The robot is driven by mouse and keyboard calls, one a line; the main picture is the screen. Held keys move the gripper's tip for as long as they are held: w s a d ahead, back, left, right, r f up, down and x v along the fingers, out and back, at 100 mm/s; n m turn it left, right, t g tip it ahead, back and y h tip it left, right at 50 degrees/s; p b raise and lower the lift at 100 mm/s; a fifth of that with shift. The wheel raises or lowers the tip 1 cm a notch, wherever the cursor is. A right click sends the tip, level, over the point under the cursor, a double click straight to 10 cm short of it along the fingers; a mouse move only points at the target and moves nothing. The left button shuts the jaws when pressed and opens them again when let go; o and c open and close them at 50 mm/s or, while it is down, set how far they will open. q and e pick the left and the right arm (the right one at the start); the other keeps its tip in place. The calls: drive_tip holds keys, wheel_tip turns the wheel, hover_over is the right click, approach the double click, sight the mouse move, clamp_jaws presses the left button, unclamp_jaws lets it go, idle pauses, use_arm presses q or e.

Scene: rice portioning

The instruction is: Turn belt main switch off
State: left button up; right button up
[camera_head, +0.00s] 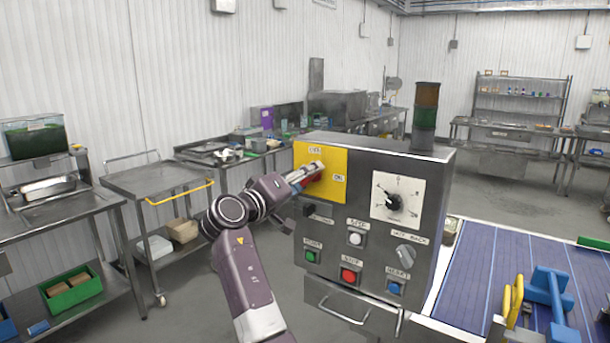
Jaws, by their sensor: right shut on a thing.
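The control box (377,255) stands in the middle, with a yellow plate (335,190) at its upper left. The plate carries small labels; one at its right seems to read ON and one at its top is too small to read surely. The main switch (312,178), of which a red part shows, is on this plate and is mostly hidden by my right gripper (315,171). My right gripper reaches in from the left side of the box and is shut on the switch. The switch's exact position cannot be told. My left gripper is not in view.
The box front also has a dial (394,203), a grey selector knob (405,256), a red button (348,275) and other buttons. A blue belt (485,270) lies to the right. A steel cart (155,180) and benches stand at left, with open floor between.

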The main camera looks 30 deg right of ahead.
drive_tip(key=shift+d+r+n+p, duration=0.1)
drive_tip(key=shift+n+p, duration=1.15)
drive_tip(key=shift+n, duration=0.7)
drive_tip(key=shift+r+n+p, duration=0.1)
drive_tip(key=shift+n+p, duration=1.15)
drive_tip(key=shift+n, duration=0.7)
drive_tip(key=shift+f, duration=0.1)
drive_tip(key=o, duration=1.2)
drive_tip(key=shift+d+f, duration=0.15)
drive_tip(key=shift+d, duration=0.05)
drive_tip(key=shift+c, duration=0.2)
drive_tip(key=v, duration=1.2)
